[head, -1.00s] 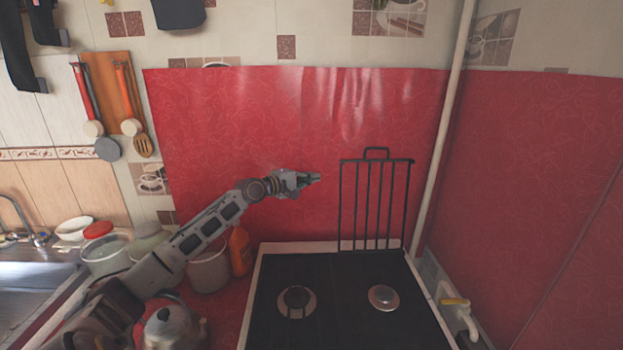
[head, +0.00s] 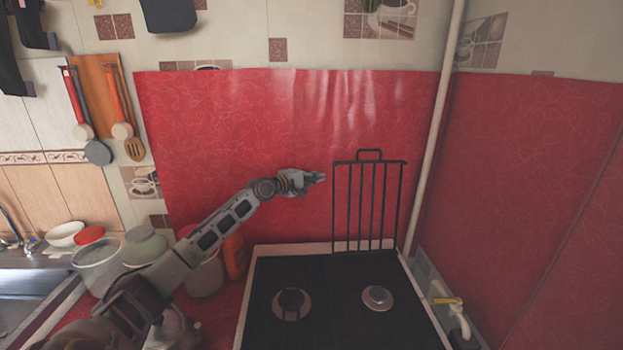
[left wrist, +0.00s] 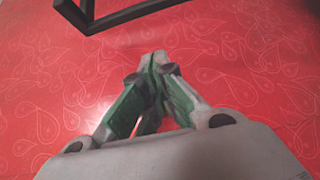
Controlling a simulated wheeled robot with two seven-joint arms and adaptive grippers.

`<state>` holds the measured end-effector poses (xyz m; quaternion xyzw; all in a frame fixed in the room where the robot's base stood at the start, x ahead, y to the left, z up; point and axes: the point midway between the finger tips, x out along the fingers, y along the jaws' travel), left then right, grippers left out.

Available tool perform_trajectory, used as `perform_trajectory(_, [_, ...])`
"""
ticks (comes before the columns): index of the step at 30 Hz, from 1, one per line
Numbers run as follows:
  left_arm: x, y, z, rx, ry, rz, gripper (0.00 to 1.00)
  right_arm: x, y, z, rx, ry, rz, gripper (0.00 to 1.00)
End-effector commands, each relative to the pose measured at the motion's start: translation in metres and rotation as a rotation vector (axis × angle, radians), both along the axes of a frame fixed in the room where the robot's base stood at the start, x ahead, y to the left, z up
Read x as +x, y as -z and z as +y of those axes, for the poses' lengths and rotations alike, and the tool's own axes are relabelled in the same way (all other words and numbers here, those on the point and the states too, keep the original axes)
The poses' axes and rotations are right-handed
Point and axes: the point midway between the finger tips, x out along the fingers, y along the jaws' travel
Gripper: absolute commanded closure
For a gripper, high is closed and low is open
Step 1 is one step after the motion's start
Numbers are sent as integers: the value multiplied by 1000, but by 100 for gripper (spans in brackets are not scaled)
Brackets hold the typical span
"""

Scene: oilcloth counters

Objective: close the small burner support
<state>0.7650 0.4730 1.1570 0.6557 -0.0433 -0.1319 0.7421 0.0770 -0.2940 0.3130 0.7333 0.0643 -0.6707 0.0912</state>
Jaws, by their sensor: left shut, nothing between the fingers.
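The small burner support (head: 368,205) is a black wire rack with a top handle. It stands upright at the back of the stove in the head view. My left gripper (head: 322,177) is shut and empty, just left of the rack's upper left corner, with a small gap. In the left wrist view the shut fingertips (left wrist: 158,60) point towards a dark corner of the support (left wrist: 125,14) at the top of the picture, apart from it. My right gripper is not in view.
The black stove top (head: 335,290) has two burners and lies below the rack. A red oilcloth wall (head: 230,120) is behind. Pots (head: 100,262) and an orange bottle (head: 234,256) stand left of the stove. A pipe (head: 435,140) runs down at the right.

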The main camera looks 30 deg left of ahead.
Motion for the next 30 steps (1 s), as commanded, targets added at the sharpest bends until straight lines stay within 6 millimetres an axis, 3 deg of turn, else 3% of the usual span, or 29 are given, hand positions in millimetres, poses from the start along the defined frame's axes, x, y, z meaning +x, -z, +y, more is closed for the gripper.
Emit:
perform_trajectory(21, [36, 3, -10, 0, 1, -1, 100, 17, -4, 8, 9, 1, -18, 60])
perform_trajectory(30, [24, 0, -17, 2, -1, 1, 100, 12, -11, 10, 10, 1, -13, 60])
